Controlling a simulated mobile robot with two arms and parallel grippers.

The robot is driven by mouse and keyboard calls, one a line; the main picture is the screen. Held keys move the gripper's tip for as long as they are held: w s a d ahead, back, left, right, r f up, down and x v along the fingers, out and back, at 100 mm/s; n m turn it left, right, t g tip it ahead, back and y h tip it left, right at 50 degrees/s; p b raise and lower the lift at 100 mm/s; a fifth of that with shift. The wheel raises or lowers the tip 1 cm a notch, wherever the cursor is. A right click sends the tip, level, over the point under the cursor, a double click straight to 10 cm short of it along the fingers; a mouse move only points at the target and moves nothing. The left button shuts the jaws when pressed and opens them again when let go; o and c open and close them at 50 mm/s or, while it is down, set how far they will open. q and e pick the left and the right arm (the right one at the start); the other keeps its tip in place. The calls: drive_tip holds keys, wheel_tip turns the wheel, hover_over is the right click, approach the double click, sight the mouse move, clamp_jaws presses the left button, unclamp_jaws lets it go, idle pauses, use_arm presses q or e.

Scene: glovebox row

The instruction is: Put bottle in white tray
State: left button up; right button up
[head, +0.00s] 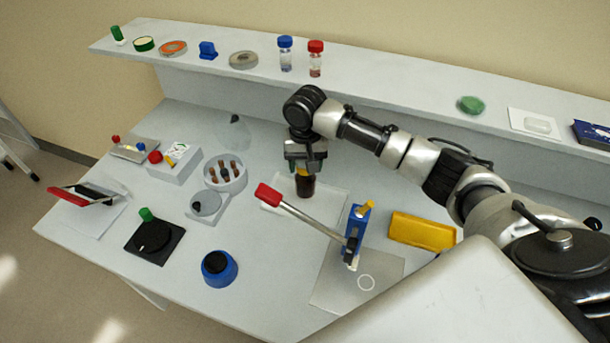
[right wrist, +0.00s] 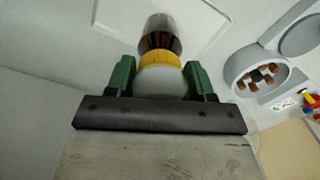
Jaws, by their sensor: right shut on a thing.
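A small brown bottle (head: 306,186) with a yellow band is upright under my right gripper (head: 305,168) in the head view. The gripper is shut on the bottle's upper part. In the right wrist view, the green fingers of the right gripper (right wrist: 162,82) close on both sides of the bottle's pale cap, with the yellow band (right wrist: 160,57) and dark body beyond. The shallow white tray (head: 332,198) lies below and around the bottle; its rim shows in the right wrist view (right wrist: 205,42). I cannot tell whether the bottle touches the tray floor. My left gripper is not in view.
A blue press with a red-handled lever (head: 300,212) stands in front of the tray, its lever crossing close by. A round white rack (head: 225,176) with brown vials is left. A yellow tray (head: 422,232) lies right. A raised shelf (head: 400,80) runs behind.

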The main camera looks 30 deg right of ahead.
sight(305, 175)
drive_tip(key=shift+f, duration=0.45)
wheel_tip(305, 175, down, 3)
drive_tip(key=shift+f+p, duration=0.1)
drive_tip(key=shift+p, duration=0.25)
drive_tip(key=shift+f, duration=0.1)
drive_tip(key=o, duration=1.2)
drive_tip(key=shift+f, duration=0.15)
wheel_tip(305, 175, up, 12)
drive_tip(key=shift+r+b, duration=0.25)
drive_tip(key=shift+b, duration=0.6)
